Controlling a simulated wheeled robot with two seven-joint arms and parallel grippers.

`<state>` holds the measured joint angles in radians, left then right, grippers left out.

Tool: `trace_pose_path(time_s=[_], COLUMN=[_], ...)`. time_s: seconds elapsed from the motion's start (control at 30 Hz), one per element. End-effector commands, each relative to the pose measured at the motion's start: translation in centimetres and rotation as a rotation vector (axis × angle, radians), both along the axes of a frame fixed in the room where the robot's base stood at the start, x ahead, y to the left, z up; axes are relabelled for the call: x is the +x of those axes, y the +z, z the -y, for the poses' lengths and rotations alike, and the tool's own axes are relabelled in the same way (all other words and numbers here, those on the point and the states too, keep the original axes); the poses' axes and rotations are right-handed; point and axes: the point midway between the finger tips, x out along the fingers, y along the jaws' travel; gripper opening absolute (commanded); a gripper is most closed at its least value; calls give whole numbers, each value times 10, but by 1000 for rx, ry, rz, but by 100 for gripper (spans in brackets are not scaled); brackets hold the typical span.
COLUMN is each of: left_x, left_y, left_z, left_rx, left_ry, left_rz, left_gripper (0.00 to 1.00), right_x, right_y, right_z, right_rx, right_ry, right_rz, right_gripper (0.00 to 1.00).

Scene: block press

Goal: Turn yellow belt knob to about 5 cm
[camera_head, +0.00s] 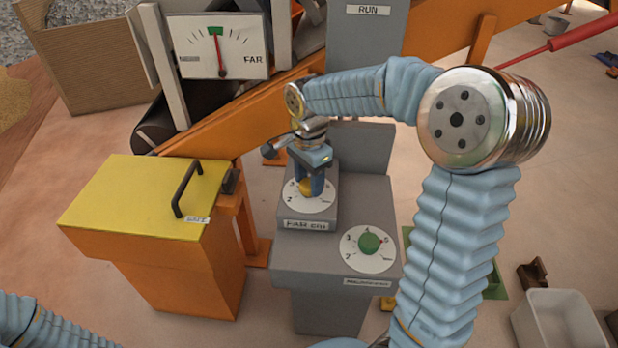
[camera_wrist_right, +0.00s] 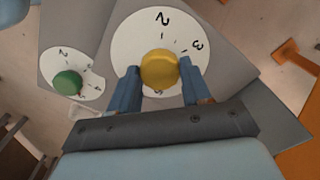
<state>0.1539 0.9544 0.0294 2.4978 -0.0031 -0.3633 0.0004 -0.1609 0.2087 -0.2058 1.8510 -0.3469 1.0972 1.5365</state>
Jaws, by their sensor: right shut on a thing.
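The yellow knob (camera_head: 305,187) sits at the middle of a white numbered dial (camera_head: 318,203) on the upper step of a grey console (camera_head: 330,246). My right gripper (camera_head: 313,186) points down over it, and its blue fingers are shut on the knob. The right wrist view shows the yellow knob (camera_wrist_right: 159,69) between the two fingertips (camera_wrist_right: 159,84); the numbers 2 and 3 are readable on its dial (camera_wrist_right: 130,38). The fingers hide part of the dial. A gauge (camera_head: 218,47) marked FAR has its needle near upright at the green mark. My left gripper is out of view.
A green knob (camera_head: 369,243) sits on a second numbered dial (camera_head: 352,258) lower on the console. An orange bin with a yellow lid (camera_head: 130,192) and black handle stands left. An orange conveyor frame (camera_head: 222,118) runs behind. A white tub (camera_head: 565,322) is at lower right.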

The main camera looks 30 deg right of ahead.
Motion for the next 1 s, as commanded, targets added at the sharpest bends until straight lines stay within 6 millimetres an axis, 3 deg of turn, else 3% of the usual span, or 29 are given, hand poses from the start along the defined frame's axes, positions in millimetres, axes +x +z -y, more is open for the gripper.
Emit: trace_pose_path(time_s=[0.13, 0.17, 0.33, 0.67, 0.77, 1.0], left_x=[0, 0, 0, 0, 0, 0], left_y=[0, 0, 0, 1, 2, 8], left_z=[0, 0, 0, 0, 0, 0], left_rx=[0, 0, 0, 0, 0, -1], left_ry=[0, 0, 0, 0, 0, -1], left_rz=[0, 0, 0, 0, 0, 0], left_gripper=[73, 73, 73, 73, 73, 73], right_x=[1, 1, 0, 0, 1, 1], right_y=[1, 1, 0, 4, 18, 76], right_z=[0, 0, 0, 0, 0, 0], right_rx=[-1, -1, -1, 0, 0, 1], right_ry=[1, 1, 1, 2, 2, 2], right_rz=[3, 3, 2, 1, 5, 6], right_gripper=[17, 49, 73, 73, 73, 73])
